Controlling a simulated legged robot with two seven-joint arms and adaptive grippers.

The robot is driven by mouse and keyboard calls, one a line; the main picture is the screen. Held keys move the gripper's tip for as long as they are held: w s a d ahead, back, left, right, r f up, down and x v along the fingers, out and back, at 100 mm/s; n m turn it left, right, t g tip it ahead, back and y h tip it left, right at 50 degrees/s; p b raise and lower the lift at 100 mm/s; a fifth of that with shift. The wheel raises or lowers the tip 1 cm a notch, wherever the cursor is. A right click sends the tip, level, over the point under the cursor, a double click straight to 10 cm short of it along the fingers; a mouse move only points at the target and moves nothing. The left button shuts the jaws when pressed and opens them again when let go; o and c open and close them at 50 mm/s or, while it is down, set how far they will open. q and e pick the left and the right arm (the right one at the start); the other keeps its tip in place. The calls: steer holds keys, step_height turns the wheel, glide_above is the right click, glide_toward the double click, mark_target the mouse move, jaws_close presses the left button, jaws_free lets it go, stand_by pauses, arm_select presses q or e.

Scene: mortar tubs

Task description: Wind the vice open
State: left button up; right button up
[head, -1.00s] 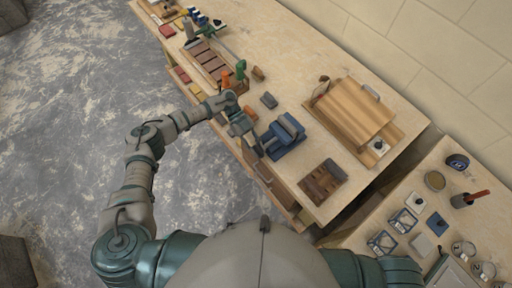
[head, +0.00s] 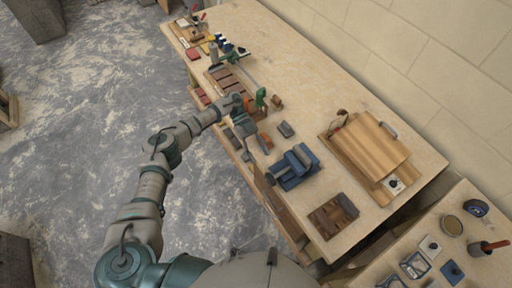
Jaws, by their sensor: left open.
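The blue vice (head: 293,168) sits on the wooden workbench near its left edge. Its front end faces that edge, and its handle is too small to make out clearly. My left gripper (head: 252,138) is open and empty at the bench's left edge. It is up and left of the vice in the picture, apart from it. My right gripper is out of view.
A dark brown wooden block piece (head: 333,215) lies below the vice on the workbench (head: 300,75). A striped wooden board (head: 370,145) lies to the right. Small tools and a rack of brown blocks (head: 228,82) lie beyond my gripper. A second bench stands lower right.

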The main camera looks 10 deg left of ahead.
arm_select(q)
steer(key=v, duration=0.2)
steer(key=shift+w+a+r, duration=0.1)
steer(key=shift+w+r, duration=0.05)
steer(key=shift+w, duration=0.05)
steer(key=t+y+p, duration=0.2)
steer(key=t+y, duration=0.3)
glide_toward(270, 175)
steer(key=p+x, duration=0.1)
steer(key=x, duration=1.1)
jaws_close()
